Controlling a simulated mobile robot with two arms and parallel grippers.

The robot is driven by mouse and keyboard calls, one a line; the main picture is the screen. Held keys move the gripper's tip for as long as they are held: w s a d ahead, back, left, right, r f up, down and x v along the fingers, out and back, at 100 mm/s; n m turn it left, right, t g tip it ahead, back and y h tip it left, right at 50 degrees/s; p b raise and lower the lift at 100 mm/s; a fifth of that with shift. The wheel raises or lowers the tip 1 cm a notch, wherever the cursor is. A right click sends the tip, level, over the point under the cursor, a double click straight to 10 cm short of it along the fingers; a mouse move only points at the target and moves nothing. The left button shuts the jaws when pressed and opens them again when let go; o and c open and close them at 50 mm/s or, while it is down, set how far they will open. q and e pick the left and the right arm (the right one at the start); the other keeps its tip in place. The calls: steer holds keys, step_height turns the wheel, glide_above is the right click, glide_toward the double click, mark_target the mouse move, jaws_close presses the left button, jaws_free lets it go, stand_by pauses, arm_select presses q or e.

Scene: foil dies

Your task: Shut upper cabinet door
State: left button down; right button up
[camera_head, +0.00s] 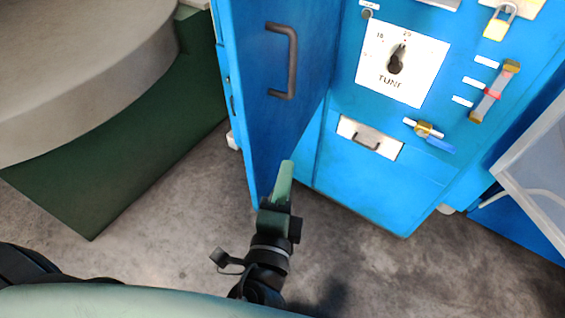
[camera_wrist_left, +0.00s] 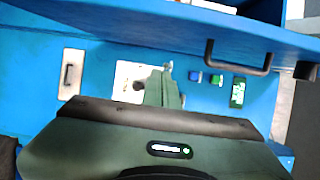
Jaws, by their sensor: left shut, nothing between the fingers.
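The blue cabinet door (camera_head: 252,110) stands swung open at the left of the blue cabinet (camera_head: 375,180), with a dark bar handle (camera_head: 292,60) on the face in view. My left gripper (camera_head: 287,168) is shut and empty. In the head view it overlaps the door's lower end, below the handle; contact cannot be told. In the left wrist view the shut fingers (camera_wrist_left: 165,75) point toward the cabinet front. The door (camera_wrist_left: 130,22) crosses the top of that view, its handle (camera_wrist_left: 238,62) right of the fingers. My right gripper is not in view.
The cabinet front bears a white dial plate (camera_head: 403,63), a small drawer-like plate with a handle (camera_head: 370,138), a padlock (camera_head: 500,20) and a sight tube (camera_head: 494,92). A dark green base with a grey round top (camera_head: 90,80) stands left. Bare concrete floor (camera_head: 170,220) lies between.

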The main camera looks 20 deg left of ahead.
arm_select(q)
steer(key=p, duration=0.3)
glide_above(275, 135)
steer(key=s+d, duration=0.5)
steer(key=a, duration=0.3)
steer(key=shift+w+a, duration=0.35)
